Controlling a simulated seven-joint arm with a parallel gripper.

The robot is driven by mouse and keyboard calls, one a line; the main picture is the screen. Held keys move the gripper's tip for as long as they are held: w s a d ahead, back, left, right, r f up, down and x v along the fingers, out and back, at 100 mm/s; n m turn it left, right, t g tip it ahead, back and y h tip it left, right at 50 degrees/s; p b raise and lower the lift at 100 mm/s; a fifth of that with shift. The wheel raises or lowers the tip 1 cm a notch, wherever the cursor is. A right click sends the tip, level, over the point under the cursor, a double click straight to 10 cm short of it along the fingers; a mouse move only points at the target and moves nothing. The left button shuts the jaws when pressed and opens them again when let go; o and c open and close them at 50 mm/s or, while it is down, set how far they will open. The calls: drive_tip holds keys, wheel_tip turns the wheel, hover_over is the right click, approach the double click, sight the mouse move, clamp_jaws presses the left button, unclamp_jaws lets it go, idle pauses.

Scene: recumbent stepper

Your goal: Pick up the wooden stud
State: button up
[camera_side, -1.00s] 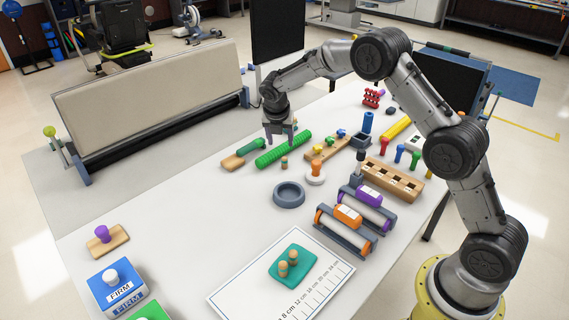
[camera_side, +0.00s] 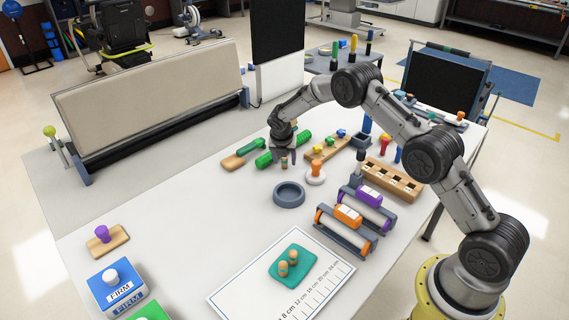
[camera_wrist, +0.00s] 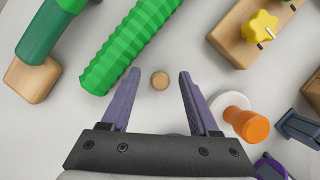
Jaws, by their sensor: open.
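A small wooden stud (camera_wrist: 160,80) stands on the white table and shows end-on in the wrist view. It also shows in the side view (camera_side: 284,163), partly hidden at my gripper. My gripper (camera_wrist: 158,74) is open, with its purple fingers on either side of the stud and a gap to each. In the side view my gripper (camera_side: 285,154) points down, low over the stud. Two similar wooden pegs (camera_side: 288,262) stand on a teal pad (camera_side: 302,275) nearer the front.
A ribbed green roller (camera_wrist: 130,45) lies close by at upper left in the wrist view. An orange knob on a white disc (camera_wrist: 240,118) stands close on the right. A grey round dish (camera_side: 289,196) sits just in front. The table's left middle is clear.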

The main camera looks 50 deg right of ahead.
drive_tip(key=shift+c, duration=0.2)
clamp_jaws()
idle(0.5)
